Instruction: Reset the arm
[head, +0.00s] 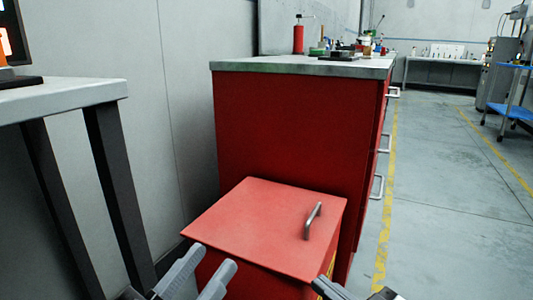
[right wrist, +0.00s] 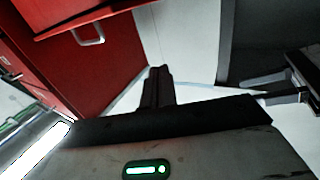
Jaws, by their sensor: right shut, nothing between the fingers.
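My left gripper (head: 214,259) is at the bottom of the head view, in front of the near left part of a red box. Its two grey fingers are apart with nothing between them. It also shows at the right edge of the right wrist view (right wrist: 272,88). My right gripper (head: 318,284) is partly cut off at the bottom edge of the head view, near the box's front right side. In the right wrist view its dark fingers (right wrist: 158,84) are together and empty.
The red box (head: 255,225) has a flat lid with a metal handle (head: 313,221). Behind it stands a red cabinet (head: 290,130) with drawer handles. A grey table (head: 60,98) is at left, against the wall side. Open floor (head: 450,220) lies at right.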

